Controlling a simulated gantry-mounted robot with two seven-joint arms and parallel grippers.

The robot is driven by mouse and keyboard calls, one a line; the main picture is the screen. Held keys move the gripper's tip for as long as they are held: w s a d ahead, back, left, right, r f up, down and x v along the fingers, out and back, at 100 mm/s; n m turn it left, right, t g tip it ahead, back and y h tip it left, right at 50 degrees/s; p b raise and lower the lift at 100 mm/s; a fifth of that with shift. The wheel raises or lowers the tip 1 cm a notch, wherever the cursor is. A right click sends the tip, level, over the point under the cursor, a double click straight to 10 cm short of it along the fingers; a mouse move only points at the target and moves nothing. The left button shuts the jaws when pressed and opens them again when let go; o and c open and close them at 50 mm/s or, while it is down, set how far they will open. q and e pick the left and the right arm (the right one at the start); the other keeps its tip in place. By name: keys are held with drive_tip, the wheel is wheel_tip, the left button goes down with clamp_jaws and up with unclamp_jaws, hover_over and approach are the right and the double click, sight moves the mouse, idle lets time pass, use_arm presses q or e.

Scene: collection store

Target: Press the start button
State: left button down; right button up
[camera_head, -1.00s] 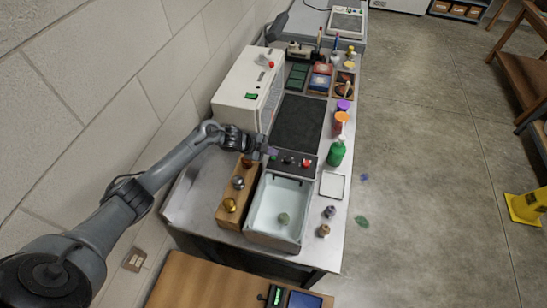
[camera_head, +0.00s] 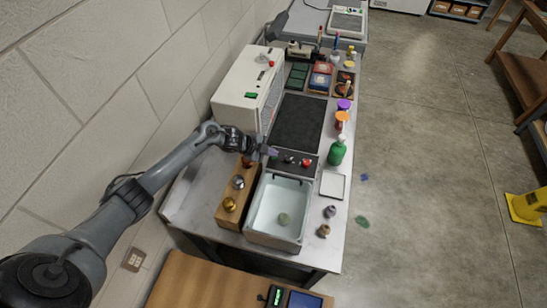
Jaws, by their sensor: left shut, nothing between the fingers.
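A dark control panel (camera_head: 298,169) sits at the back end of a white open basin (camera_head: 280,208). The panel bears a red button (camera_head: 307,162) on its right and a small dark knob (camera_head: 289,160) near its middle. My right gripper is not in view.
A wooden block with metal knobs (camera_head: 237,194) stands left of the basin. A white machine (camera_head: 247,87) stands behind my gripper against the wall. A green bottle (camera_head: 337,152) and a white tray (camera_head: 332,185) stand to the right. A black mat (camera_head: 297,122) lies behind the panel.

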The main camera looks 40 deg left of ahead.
sight(271, 159)
use_arm(q)
drive_tip(key=shift+f+b, duration=0.3)
drive_tip(key=shift+f, duration=0.05)
idle(0.7)
idle(0.5)
drive_tip(key=shift+r+p, duration=0.75)
wheel_tip(271, 159, up, 5)
drive_tip(key=p, duration=0.4)
idle(0.5)
idle(0.3)
